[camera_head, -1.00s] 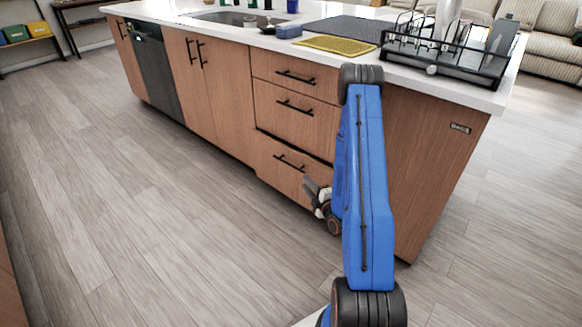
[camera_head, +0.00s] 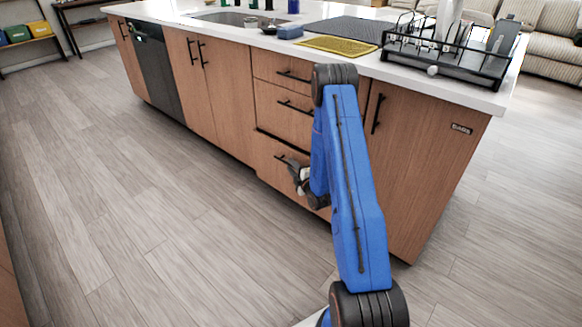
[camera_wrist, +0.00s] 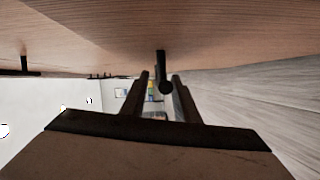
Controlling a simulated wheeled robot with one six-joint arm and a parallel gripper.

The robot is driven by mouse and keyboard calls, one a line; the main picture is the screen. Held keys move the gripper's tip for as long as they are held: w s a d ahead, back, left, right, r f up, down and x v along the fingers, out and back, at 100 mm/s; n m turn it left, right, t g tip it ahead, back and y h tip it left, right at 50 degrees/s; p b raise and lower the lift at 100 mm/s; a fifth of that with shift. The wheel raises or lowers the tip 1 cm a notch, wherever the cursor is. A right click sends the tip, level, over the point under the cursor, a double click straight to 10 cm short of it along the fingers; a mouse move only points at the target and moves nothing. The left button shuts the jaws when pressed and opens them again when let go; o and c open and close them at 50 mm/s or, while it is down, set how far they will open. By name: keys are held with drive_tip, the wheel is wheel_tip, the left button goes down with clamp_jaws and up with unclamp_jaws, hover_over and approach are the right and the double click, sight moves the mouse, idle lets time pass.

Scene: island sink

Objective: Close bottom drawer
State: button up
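The bottom drawer (camera_head: 270,168) of the wooden island juts out slightly, with a dark gap along its top edge. Its black bar handle (camera_head: 282,158) is partly hidden by my gripper (camera_head: 297,176), which is close in front of the drawer face. In the wrist view, my gripper (camera_wrist: 160,82) has its two dark fingers apart. A black handle (camera_wrist: 162,62) shows between the fingertips; whether they touch it I cannot tell. The wooden front (camera_wrist: 100,35) fills the top of that view.
Two closed drawers with bar handles, the upper one (camera_head: 270,68) and the middle one (camera_head: 275,108), are above. A cabinet door (camera_head: 410,150) is to the right, partly behind my arm. A dish rack (camera_head: 450,60) stands on the countertop. The floor (camera_head: 170,230) at left is clear.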

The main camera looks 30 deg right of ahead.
drive_tip(key=shift+w, duration=0.45)
clamp_jaws()
drive_tip(key=shift+w+d, duration=0.25)
drive_tip(key=shift+d, duration=0.4)
drive_tip(key=shift+w+d, duration=0.2)
drive_tip(key=shift+d, duration=0.45)
drive_tip(key=shift+w+d, duration=0.25)
drive_tip(key=shift+d, duration=0.4)
unclamp_jaws()
drive_tip(key=shift+d, duration=0.15)
drive_tip(key=s+r, duration=0.1)
drive_tip(key=s, duration=1.6)
drive_tip(key=shift+s+a, duration=0.15)
drive_tip(key=shift+a, duration=0.2)
